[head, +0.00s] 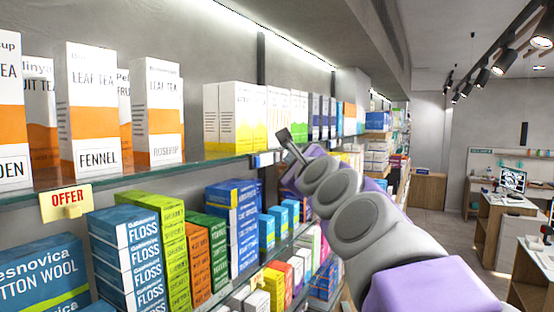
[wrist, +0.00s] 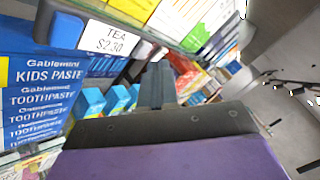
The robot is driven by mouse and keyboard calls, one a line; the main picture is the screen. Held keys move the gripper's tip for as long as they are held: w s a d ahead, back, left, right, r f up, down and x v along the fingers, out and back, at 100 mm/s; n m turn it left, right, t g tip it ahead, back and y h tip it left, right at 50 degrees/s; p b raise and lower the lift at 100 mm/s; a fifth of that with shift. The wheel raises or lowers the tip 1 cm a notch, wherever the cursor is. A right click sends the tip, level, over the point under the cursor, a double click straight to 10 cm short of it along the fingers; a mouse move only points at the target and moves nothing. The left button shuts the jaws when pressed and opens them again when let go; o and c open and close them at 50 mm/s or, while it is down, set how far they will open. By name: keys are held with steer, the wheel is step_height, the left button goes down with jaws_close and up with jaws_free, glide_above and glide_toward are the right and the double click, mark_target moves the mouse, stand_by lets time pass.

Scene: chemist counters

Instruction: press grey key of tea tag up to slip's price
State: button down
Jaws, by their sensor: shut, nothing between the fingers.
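The tea tag (wrist: 112,38) is a white label reading "TEA $2.30" on the shelf edge, at the top left of the wrist view. In the head view a small white tag (head: 265,159) sits on the upper shelf's edge, left of my gripper; its text is too small to read. I cannot identify a slip with a price.
Leaf tea boxes (head: 93,110) stand on the upper shelf (head: 130,180). A yellow "OFFER" card (head: 67,200) hangs at its edge. Floss boxes (head: 124,258) and toothpaste boxes (wrist: 38,100) fill the shelf below. The aisle floor (head: 450,235) on the right is open; desks (head: 500,220) stand beyond.

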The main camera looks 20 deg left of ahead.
steer(key=shift+a+r, duration=0.1)
steer(key=shift+a, duration=0.05)
steer(key=shift+s+a+p, duration=0.1)
steer(key=shift+a+p, duration=0.1)
steer(key=shift+p, duration=0.1)
steer(key=shift+a+p, duration=0.4)
steer(key=shift+a, duration=0.05)
stand_by(0.7)
steer(key=shift+d, duration=0.15)
steer(key=shift+d+b, duration=0.45)
steer(key=shift+d, duration=0.2)
steer(key=shift+d, duration=0.1)
steer(key=d+b, duration=0.1)
steer(key=d, duration=0.4)
steer(key=shift+s+b, duration=0.2)
steer(key=shift+b, duration=0.15)
